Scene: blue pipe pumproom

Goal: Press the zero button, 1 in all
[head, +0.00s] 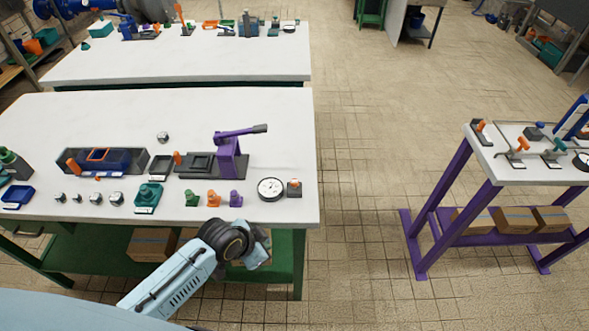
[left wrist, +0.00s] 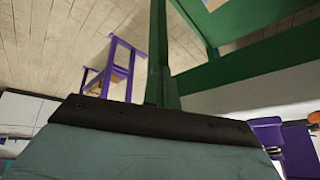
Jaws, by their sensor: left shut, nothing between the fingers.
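A small dark box with an orange-red button (head: 294,185) stands near the front right corner of the near white table; it looks like the zero button, though no label is readable. A round white dial gauge (head: 271,189) stands just left of it. My left gripper (head: 262,250) is shut and empty, in front of the table edge, below and to the left of the button. The wrist partly hides its fingers. In the left wrist view a grey-teal surface fills the lower part, and I cannot make out the button. My right gripper is not in view.
The near table (head: 270,115) also carries a purple lever press (head: 232,158), dark trays and several small knobs. Its green frame (head: 299,262) is close to my left arm. A purple-framed table (head: 462,170) stands at the right. The floor between them is clear.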

